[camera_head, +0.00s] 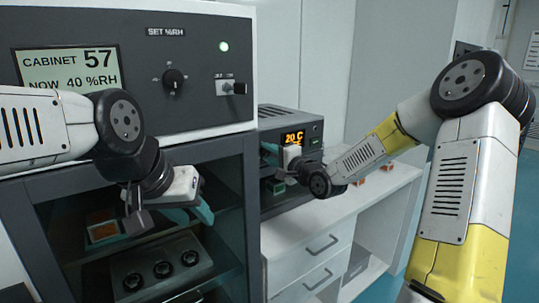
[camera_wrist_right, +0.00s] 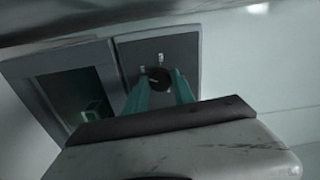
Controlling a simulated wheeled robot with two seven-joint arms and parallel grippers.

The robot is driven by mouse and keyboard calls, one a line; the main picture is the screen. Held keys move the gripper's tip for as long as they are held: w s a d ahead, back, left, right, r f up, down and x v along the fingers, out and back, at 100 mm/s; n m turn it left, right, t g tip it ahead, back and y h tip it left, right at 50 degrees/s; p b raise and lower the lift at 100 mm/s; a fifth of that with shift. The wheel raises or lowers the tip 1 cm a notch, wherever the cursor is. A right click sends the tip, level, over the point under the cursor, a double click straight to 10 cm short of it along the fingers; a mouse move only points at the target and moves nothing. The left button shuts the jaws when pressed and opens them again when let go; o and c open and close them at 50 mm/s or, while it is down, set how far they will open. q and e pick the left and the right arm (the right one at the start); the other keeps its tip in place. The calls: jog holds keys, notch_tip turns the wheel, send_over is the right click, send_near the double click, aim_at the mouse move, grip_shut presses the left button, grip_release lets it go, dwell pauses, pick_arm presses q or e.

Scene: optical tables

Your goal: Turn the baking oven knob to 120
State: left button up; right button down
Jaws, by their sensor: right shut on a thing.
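The baking oven (camera_head: 283,117) is the grey box on the white counter in the head view, its lit orange display (camera_head: 294,138) reading 20 C. Its round black knob (camera_wrist_right: 158,78) sits on the dark front panel in the right wrist view. My right gripper (camera_wrist_right: 158,88) is shut on this knob, one teal finger on each side. In the head view the right gripper (camera_head: 272,152) is at the oven's front and covers the knob. My left gripper (camera_head: 192,213) hangs before the dark cabinet at left, apart from the oven; its finger gap is unclear.
A large humidity cabinet (camera_head: 196,45) with its own knob (camera_head: 174,79) and switch stands left of the oven. White drawers (camera_head: 310,262) are below the counter. Small orange-brown pieces (camera_head: 387,168) lie on the counter right of the oven, behind my right arm.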

jog(key=shift+f, duration=0.15)
dwell(0.3)
jog(key=c, duration=1.1)
grip_release()
jog(key=shift+o, duration=0.2)
jog(key=shift+s, duration=0.1)
jog(key=v, duration=0.7)
jog(key=shift+s+d, duration=0.25)
